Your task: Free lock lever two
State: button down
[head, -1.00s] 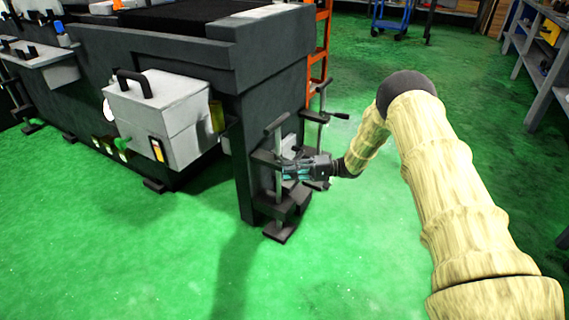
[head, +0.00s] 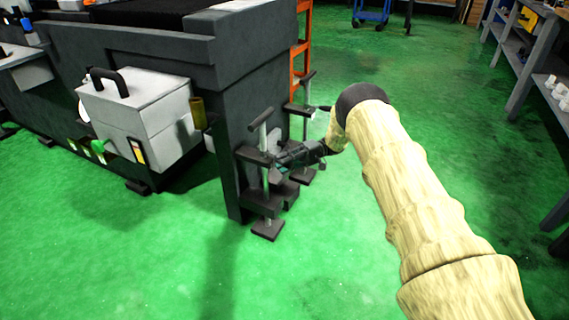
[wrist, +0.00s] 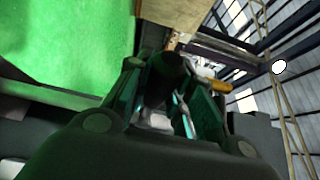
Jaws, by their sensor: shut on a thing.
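My gripper (head: 278,170) is at the end of the dark machine, low beside the near upright clamp (head: 264,142) with its T-shaped bar. In the wrist view my gripper (wrist: 166,98) is shut on a dark, rounded handle, the lock lever (wrist: 168,70), which stands between the two fingers. A pale metal piece (wrist: 155,120) shows at the handle's lower end. In the head view the gripper hides the held lever. I cannot tell from any marking which lever number it is.
A second clamp (head: 306,88) with a side handle stands just behind, near an orange ladder-like frame (head: 300,50). A grey box with a black handle (head: 135,105) is on the machine's (head: 160,50) side. Green floor is open in front and right. Grey shelves (head: 535,70) stand far right.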

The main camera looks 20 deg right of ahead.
jog(key=shift+d, duration=0.1)
jog(key=c, duration=1.2)
grip_release()
jog(key=shift+c, duration=0.2)
jog(key=shift+w, duration=0.1)
jog(key=v, duration=1.2)
